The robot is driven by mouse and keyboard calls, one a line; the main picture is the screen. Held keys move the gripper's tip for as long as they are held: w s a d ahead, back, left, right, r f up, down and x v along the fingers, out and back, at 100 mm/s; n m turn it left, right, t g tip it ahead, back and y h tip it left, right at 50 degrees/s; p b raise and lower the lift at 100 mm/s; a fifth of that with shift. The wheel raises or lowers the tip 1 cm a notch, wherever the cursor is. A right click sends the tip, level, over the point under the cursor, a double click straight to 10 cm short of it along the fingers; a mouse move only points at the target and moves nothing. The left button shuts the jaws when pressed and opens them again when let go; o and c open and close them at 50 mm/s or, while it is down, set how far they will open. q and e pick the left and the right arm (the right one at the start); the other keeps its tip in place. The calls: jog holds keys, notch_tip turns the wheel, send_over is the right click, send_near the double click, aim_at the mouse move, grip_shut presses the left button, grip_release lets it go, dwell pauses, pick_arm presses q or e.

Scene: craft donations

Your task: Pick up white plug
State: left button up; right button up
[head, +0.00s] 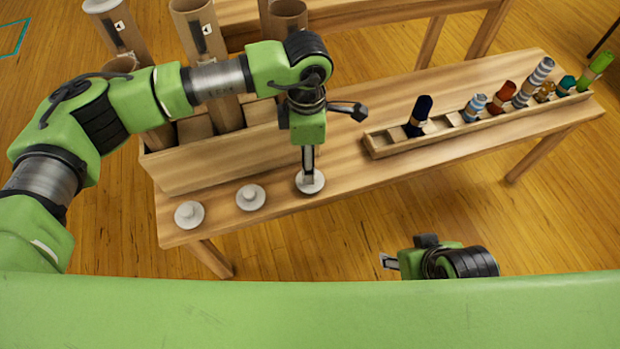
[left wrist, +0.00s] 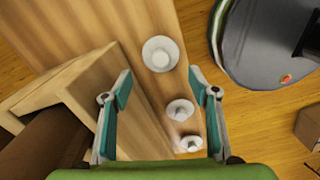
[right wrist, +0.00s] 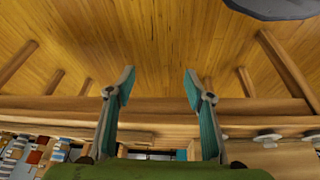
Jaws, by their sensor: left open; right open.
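Three white plugs with round flanges and raised knobs sit in a row along the bench's near edge: left plug (head: 189,214), middle plug (head: 250,197) and right plug (head: 310,181). My left gripper (head: 308,165) points down over the right plug and partly hides it. In the left wrist view the jaws (left wrist: 158,84) are open and empty, with the largest-looking plug (left wrist: 160,54) just ahead between the fingertip lines. Whether the fingers touch it is unclear. My right gripper (head: 388,262) is open and empty in front of the bench; its jaws (right wrist: 159,84) show only floor and bench frame between them.
A wooden box (head: 220,162) holding cardboard tubes (head: 196,40) stands behind the left and middle plugs. A long divided tray (head: 460,135) with several coloured rolls lies at the right. The bench top (head: 400,177) right of the plugs is clear.

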aim_at(319, 180)
pick_arm(q)
notch_tip(319, 180, down, 2)
jog(key=shift+w, duration=0.1)
jog(key=shift+f, duration=0.45)
jog(key=f, duration=0.2)
jog(key=f+b, duration=0.1)
jog(key=f, duration=0.1)
jog(key=shift+s+d, duration=0.1)
jog(key=shift+s, duration=0.1)
jog(key=shift+f, duration=0.2)
pick_arm(e)
jog(key=w+a+r+t+y, duration=0.1)
jog(key=w+a+r+t, duration=0.1)
jog(key=w, duration=0.6)
jog(key=shift+w+a+r+t, duration=0.2)
jog(key=shift+a+r+t, duration=0.1)
jog(key=shift+r+t, duration=0.55)
jog(key=shift+f, duration=0.15)
pick_arm(q)
jog(key=c, duration=0.5)
